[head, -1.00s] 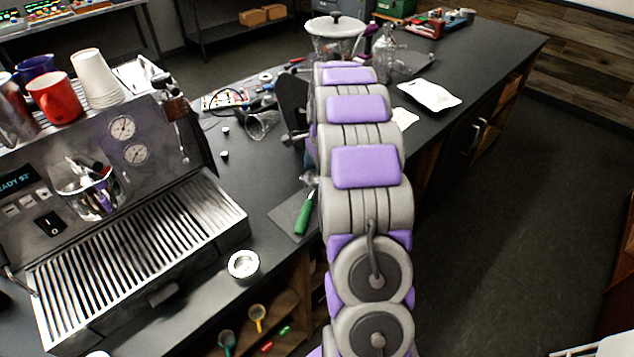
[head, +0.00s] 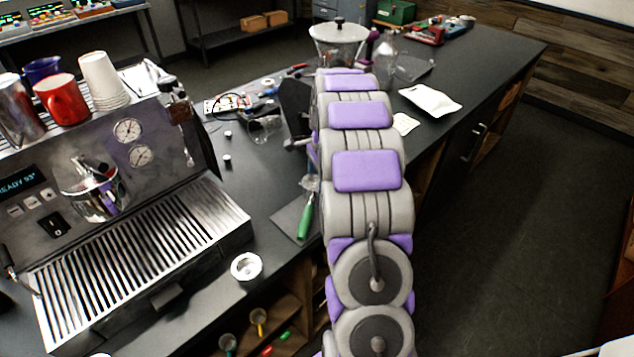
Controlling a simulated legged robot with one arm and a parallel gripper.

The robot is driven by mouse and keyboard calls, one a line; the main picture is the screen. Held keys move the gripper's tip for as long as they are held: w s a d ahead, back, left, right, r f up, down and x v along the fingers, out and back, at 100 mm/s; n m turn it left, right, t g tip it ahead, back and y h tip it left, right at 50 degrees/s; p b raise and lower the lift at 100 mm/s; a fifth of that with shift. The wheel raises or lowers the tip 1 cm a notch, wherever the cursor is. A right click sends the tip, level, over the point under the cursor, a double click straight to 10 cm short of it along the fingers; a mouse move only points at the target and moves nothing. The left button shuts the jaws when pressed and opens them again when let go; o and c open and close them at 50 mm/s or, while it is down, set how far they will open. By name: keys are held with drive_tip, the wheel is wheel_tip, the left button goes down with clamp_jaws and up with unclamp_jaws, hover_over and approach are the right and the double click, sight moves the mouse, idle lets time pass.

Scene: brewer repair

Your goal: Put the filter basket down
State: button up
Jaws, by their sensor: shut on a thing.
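My grey and purple arm reaches forward over the counter and covers much of its middle. No filter basket can be made out for certain.
The espresso machine (head: 150,215), with cups on top, fills the left. A green-handled tool (head: 306,216) lies close left of the arm. Bare counter lies around the metal cup.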

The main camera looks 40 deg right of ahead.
drive_tip(key=shift+d, duration=0.25)
drive_tip(key=shift+d+r+p, duration=0.3)
drive_tip(key=shift+r, duration=0.25)
wheel_tip(320, 180, up, 2)
drive_tip(key=shift+a+p, duration=0.15)
drive_tip(key=shift+p, duration=0.2)
drive_tip(key=shift+s+a+r, duration=0.1)
drive_tip(key=shift+a+r, duration=0.05)
drive_tip(key=shift+r, duration=0.15)
drive_tip(key=s+a+r+p, duration=0.1)
drive_tip(key=s+a+p, duration=0.2)
drive_tip(key=s, duration=1.2)
drive_tip(key=shift+s+a, duration=0.2)
drive_tip(key=shift+a, duration=0.05)
drive_tip(key=shift+s, duration=0.1)
